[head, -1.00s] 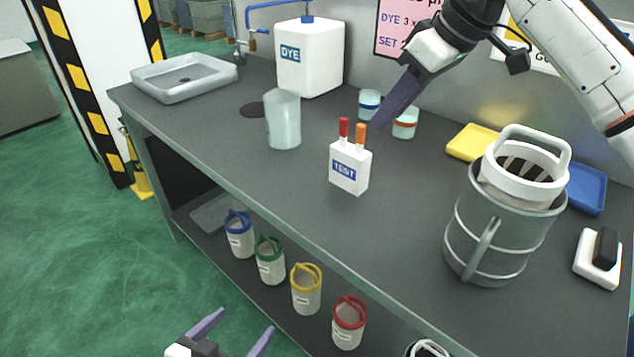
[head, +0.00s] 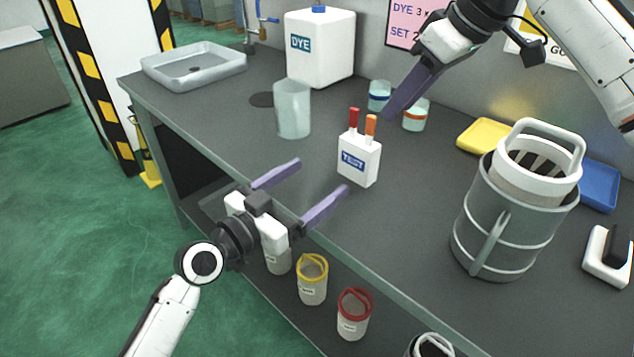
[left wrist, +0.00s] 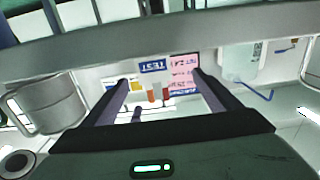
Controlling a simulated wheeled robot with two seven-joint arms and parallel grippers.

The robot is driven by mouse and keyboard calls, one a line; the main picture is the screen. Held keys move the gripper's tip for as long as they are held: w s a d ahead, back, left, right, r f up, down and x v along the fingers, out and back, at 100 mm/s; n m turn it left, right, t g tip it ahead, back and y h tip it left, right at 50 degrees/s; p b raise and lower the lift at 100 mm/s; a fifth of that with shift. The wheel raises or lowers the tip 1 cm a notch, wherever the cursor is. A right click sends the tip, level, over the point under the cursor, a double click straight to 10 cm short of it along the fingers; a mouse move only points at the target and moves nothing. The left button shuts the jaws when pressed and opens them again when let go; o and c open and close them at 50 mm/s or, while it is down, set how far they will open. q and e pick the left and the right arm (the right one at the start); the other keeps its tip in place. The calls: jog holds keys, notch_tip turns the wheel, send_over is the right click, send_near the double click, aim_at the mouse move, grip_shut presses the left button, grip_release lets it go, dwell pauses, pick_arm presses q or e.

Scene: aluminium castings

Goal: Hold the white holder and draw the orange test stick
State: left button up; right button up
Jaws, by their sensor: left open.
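The white holder (head: 359,164) with a blue TEST label stands upright on the dark bench. The orange test stick (head: 371,126) stands in its right side, beside a red stick (head: 353,119). My left gripper (head: 324,174) is open and empty at the bench's front edge, in front and to the left of the holder. In the left wrist view the holder's label (left wrist: 153,66) appears upside down between the spread fingers, some way ahead. My right gripper (head: 388,115) hangs above and behind the sticks, apart from them; its finger gap is not visible.
A large grey metal vessel (head: 478,235) with a white basket stands on the right. A frosted beaker (head: 293,110), a DYE canister (head: 318,50) and two small jars, one blue-banded (head: 379,96), stand behind. Banded containers, one yellow (head: 312,283), sit on the lower shelf.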

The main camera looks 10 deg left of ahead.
aim_at(353, 159)
pick_arm(q)
jog(key=shift+s+d+r+h, duration=0.15)
jog(key=shift+d+h, duration=0.15)
jog(key=shift+d, duration=0.25)
jog(key=shift+w+d, duration=0.25)
jog(key=shift+d, duration=0.05)
jog(key=x, duration=0.9)
jog(key=shift+w+d, duration=0.15)
jog(key=shift+w, duration=0.1)
